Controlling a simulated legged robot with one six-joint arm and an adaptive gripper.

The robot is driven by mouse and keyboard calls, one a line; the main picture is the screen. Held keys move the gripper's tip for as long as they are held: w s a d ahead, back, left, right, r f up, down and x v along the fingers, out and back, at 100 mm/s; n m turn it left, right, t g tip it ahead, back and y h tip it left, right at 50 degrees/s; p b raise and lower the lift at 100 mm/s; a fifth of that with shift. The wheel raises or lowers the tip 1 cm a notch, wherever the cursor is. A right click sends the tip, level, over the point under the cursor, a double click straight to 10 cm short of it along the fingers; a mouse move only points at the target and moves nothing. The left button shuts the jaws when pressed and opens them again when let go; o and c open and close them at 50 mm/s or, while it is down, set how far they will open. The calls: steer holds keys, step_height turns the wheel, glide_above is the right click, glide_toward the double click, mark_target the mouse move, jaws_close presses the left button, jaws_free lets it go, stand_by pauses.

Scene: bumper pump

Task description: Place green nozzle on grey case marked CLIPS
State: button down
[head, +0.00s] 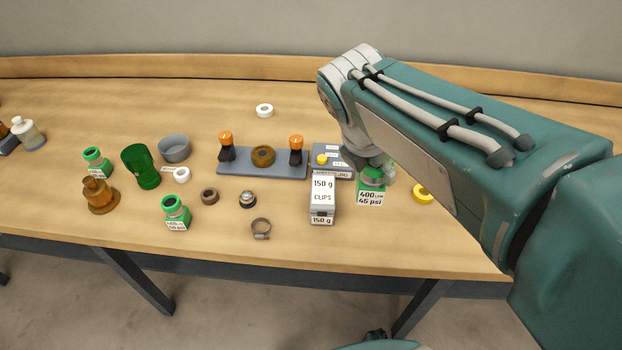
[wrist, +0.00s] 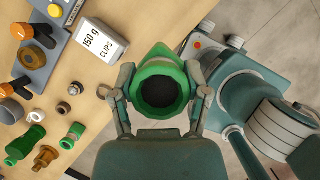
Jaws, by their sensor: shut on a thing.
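My gripper (wrist: 162,88) is shut on a green nozzle (wrist: 145,72), with one finger on each side of it. In the head view this nozzle (head: 371,196) has a white label reading 400 and 45 psi, and my arm partly hides it and my gripper (head: 377,168). The grey case marked CLIPS (head: 322,208) has a white 150 g label and stands on the bench just left of the nozzle. In the wrist view the case (wrist: 98,42) is at the upper left, apart from the nozzle. Nothing shows on its label face.
Behind the case are another grey case with a yellow piece (head: 322,159) and a grey rack (head: 233,167) with orange-topped posts. A yellow ring (head: 422,192) lies right. Other green nozzles (head: 176,214), a green cup (head: 141,167) and a hose clamp (head: 261,229) are left.

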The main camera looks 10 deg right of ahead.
steer(key=shift+w+a+r, duration=0.1)
steer(key=shift+w+a, duration=0.1)
steer(key=shift+a, duration=0.15)
steer(key=w+a+f, duration=0.2)
steer(key=w+f, duration=0.2)
steer(key=w, duration=0.4)
glide_above(324, 188)
step_height(324, 188, down, 9)
steer(key=shift+f, duration=0.1)
steer(key=shift+c, duration=0.4)
jaws_free()
